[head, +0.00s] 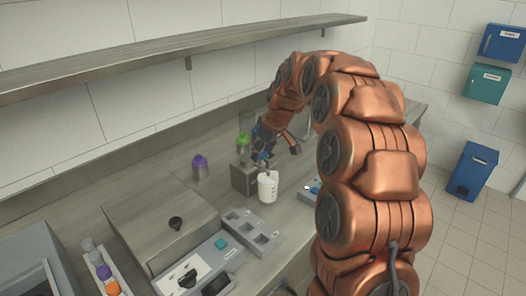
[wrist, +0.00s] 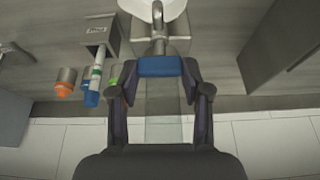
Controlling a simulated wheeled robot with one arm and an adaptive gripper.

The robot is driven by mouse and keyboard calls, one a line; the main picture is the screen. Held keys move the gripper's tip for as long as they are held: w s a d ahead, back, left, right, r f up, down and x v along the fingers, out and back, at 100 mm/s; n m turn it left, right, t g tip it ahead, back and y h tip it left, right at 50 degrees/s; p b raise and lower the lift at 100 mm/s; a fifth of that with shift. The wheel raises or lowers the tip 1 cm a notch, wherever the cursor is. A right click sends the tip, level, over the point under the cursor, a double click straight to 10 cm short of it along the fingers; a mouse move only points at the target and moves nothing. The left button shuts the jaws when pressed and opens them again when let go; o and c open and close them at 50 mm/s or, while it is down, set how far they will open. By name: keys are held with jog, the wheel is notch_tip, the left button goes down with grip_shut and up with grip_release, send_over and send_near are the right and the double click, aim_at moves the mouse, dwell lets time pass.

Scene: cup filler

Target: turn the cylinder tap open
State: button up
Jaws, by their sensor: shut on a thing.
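My gripper (wrist: 161,70) is shut on the blue tap handle (wrist: 160,66), which sits between its two fingertips in the wrist view. A metal spout (wrist: 158,18) runs from the tap towards a white cup (wrist: 150,4) at the top edge. A clear upright shape, seemingly the cylinder (wrist: 164,115), shows between the fingers. In the head view my gripper (head: 264,143) is above a grey metal stand (head: 243,180), with the white cup (head: 268,187) in front of it. The tap is largely hidden there by my gripper.
A purple-capped bottle (head: 200,168) and a green-topped bottle (head: 243,140) stand on the counter. A grey tray (head: 252,231) and a metal box (head: 160,228) are at the front left. A long shelf (head: 150,57) runs above. In the wrist view an orange-capped container (wrist: 65,86) lies left.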

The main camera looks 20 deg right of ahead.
jog(key=shift+c, duration=1.2)
